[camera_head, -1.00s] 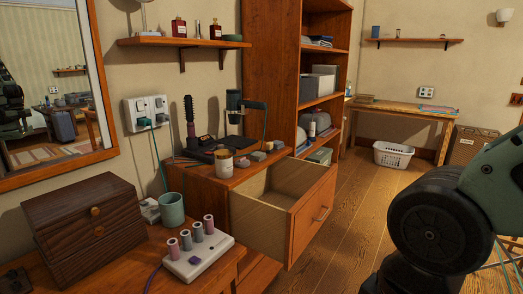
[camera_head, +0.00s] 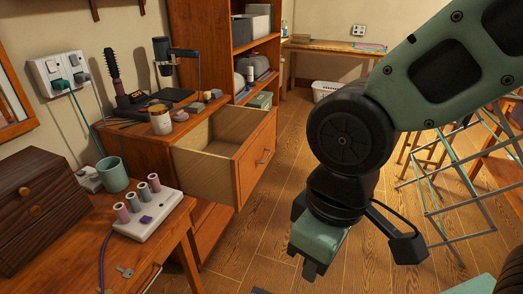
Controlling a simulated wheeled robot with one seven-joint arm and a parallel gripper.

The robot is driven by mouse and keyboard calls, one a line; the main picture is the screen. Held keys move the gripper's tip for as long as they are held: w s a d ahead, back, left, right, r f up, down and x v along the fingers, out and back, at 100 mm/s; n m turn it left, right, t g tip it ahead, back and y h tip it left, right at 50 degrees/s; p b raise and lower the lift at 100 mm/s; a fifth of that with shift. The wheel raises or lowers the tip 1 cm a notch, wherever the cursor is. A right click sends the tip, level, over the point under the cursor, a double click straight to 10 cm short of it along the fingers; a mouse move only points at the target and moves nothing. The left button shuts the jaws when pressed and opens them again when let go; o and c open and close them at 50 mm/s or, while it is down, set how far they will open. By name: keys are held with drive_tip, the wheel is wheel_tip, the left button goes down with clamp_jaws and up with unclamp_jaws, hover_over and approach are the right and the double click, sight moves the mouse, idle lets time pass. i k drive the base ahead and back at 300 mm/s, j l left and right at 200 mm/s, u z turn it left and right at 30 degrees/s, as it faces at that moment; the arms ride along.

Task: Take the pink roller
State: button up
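A white roller base (camera_head: 152,215) with a purple button on its front stands near the edge of the wooden dresser top at left. Several rollers stand upright on it in a row. The nearest roller (camera_head: 122,212) and the farthest roller (camera_head: 154,182) look pink; those between look grey-blue or grey. My gripper (camera_head: 311,268) hangs over the floor right of the open drawer, well apart from the rollers. It points down, and its fingers are mostly hidden by its own body, so its opening is unclear.
An open, empty-looking drawer (camera_head: 220,140) juts out between my gripper and the rollers' dresser. A teal mug (camera_head: 112,173) stands just behind the roller base, with a dark wooden box (camera_head: 38,215) at left.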

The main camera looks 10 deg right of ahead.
sight(123, 217)
drive_tip(key=i+j+u, duration=0.3)
drive_tip(key=j, duration=0.3)
drive_tip(key=i+j+u, duration=0.35)
drive_tip(key=i+j, duration=0.15)
